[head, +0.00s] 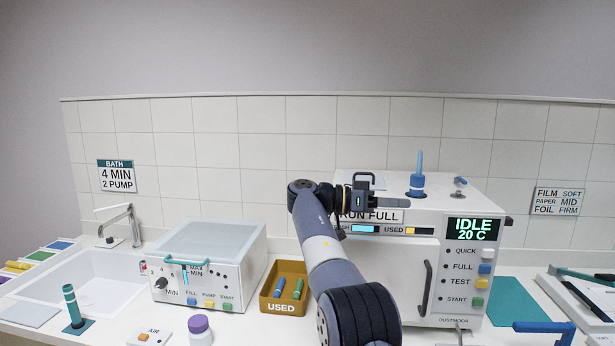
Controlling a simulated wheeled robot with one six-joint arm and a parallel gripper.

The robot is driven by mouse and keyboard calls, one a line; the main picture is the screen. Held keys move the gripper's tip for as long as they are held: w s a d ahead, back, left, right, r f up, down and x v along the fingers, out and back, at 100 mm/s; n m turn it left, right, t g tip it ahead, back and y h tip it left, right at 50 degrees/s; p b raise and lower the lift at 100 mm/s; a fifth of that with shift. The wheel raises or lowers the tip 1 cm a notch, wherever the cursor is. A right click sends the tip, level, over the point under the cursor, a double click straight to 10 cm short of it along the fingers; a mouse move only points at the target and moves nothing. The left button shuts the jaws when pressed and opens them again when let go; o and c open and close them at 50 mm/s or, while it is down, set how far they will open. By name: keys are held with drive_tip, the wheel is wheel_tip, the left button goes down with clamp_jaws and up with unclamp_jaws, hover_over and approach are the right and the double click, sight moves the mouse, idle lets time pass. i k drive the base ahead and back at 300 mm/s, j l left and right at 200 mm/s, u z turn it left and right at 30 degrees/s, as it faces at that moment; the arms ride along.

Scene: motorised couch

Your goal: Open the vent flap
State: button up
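The white steriliser-like machine (455,262) stands on the counter at right, with a display reading IDLE 20 C. I cannot tell for sure which of these is the vent flap; none carries a readable vent label. My gripper (390,205) is at the machine's top front edge, pointing right, just below the loop handle in the picture. Its finger gap is not clear, and I see nothing held in it.
My arm hides part of the machine's front. At left are a white bath box (210,265), a sink (85,280) and a tap (122,222). A brown USED tray (285,306) holds coloured sticks. A teal mat (515,300) lies right of the machine.

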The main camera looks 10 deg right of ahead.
sight(377, 181)
drive_tip(key=i+j+u, duration=0.35)
drive_tip(key=i, duration=0.25)
drive_tip(key=i+j+z, duration=0.2)
drive_tip(key=i+z, duration=0.3)
